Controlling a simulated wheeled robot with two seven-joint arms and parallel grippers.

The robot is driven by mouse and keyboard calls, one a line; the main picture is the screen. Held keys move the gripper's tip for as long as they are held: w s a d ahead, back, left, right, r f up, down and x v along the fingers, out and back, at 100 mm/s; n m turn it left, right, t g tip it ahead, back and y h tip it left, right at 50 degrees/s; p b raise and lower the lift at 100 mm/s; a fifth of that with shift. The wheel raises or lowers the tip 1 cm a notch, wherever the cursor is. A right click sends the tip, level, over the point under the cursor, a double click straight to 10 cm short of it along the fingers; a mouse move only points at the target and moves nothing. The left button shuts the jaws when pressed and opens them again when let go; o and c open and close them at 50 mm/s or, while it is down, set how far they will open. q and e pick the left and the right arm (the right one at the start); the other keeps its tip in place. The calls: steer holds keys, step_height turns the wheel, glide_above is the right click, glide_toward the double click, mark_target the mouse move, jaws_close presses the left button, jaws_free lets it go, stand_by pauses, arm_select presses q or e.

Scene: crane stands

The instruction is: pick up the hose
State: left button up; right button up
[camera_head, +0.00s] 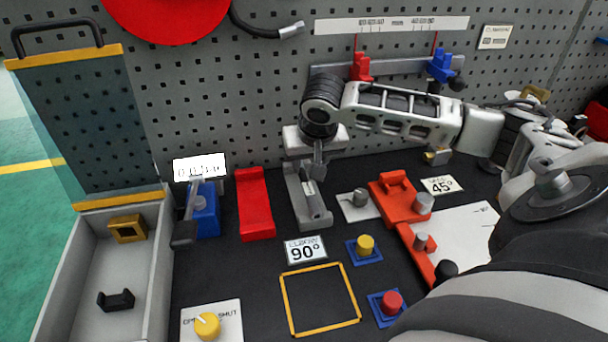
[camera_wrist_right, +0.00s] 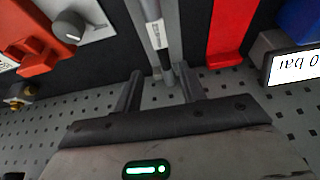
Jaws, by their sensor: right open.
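A black hose (camera_head: 258,31) with a grey metal end fitting hangs against the pegboard at the top of the head view. My right gripper (camera_head: 318,168) points down over a grey cradle (camera_head: 305,205) on the dark bench, below and apart from that hose. In the right wrist view my right gripper (camera_wrist_right: 160,88) is open. A slim grey rod-like piece with a pale label (camera_wrist_right: 156,34) lies along the cradle, its end appearing between the fingertips. I cannot tell whether the fingers touch it. My left gripper is not in view.
A red block (camera_head: 255,203) and a blue device with a small display (camera_head: 205,208) stand left of the cradle. A red fixture (camera_head: 395,197) stands right. A 90° sign (camera_head: 305,250) and a yellow-outlined square (camera_head: 320,299) lie in front. A grey tray (camera_head: 75,285) is far left.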

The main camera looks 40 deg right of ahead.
mark_target(304, 177)
steer(key=x, duration=0.5)
steer(key=shift+w+a+f, duration=0.2)
steer(key=shift+w+f, duration=0.05)
steer(key=shift+f, duration=0.05)
steer(key=shift+r, duration=0.1)
jaws_close()
